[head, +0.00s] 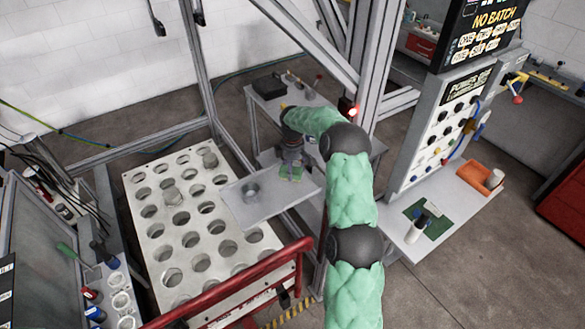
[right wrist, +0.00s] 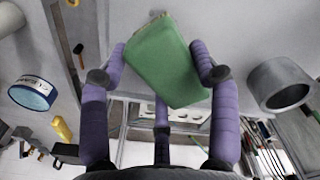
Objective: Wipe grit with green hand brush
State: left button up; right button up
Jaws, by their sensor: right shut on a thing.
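My right gripper (head: 290,163) is over the right part of a pale grey tray (head: 236,207) in the head view. It is shut on the green hand brush (head: 291,173), whose green body shows just below the fingers. In the right wrist view the brush (right wrist: 168,62) is a green block held tilted between the purple fingers (right wrist: 160,54). Its bristles are mostly hidden. I cannot make out grit on the tray, nor tell if the brush touches it. My left gripper is not in view.
A white perforated rack (head: 152,228) lies left, with a red rail (head: 228,283) in front. A side table (head: 262,106) with a black box is behind. A control panel (head: 432,140) stands right.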

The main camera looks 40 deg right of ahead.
jog(key=shift+f+b, duration=0.5)
jog(key=shift+f, duration=0.45)
dwell(0.6)
